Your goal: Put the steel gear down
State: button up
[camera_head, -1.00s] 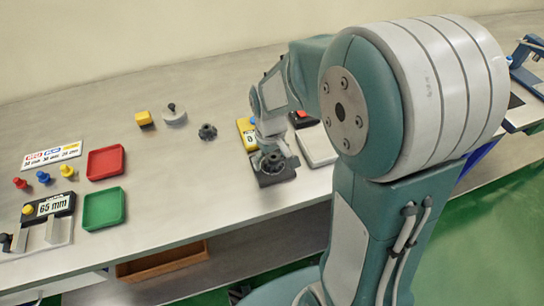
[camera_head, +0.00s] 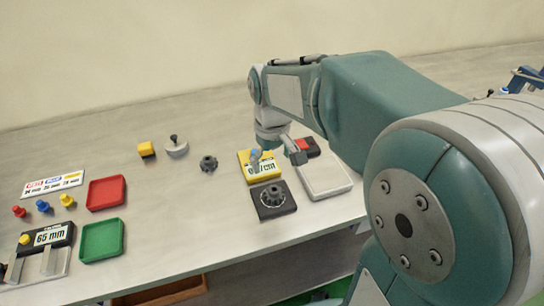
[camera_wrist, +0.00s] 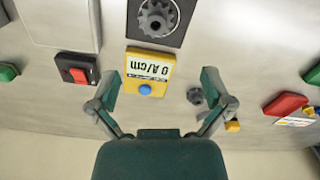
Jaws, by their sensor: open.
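A dark steel gear (camera_head: 272,198) lies on a square black pad (camera_head: 283,210) near the bench's front edge. It also shows in the wrist view (camera_wrist: 157,18) on its pad (camera_wrist: 169,41), cut by the top edge. My gripper (camera_head: 277,157) is open and empty, above and behind the gear, over the yellow meter (camera_head: 249,170). In the wrist view my gripper (camera_wrist: 161,80) has its two fingers spread wide, apart from the gear, with the meter (camera_wrist: 144,64) between them. A second dark gear (camera_head: 208,163) lies on the bare bench to the left.
A light grey plate (camera_head: 326,180) and a black box with a red switch (camera_head: 307,146) are right of the pad. Red (camera_head: 106,192) and green (camera_head: 102,240) trays stand left. Bench between the green tray and pad is clear.

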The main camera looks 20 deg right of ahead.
jog(key=s+r+m+t, duration=0.1)
jog(key=s+r+t, duration=0.1)
jog(key=s, duration=0.5)
jog(key=s+r+m+t, duration=0.2)
jog(key=s+r+t, duration=0.1)
jog(key=s, duration=0.4)
jog(key=shift+t, duration=0.3)
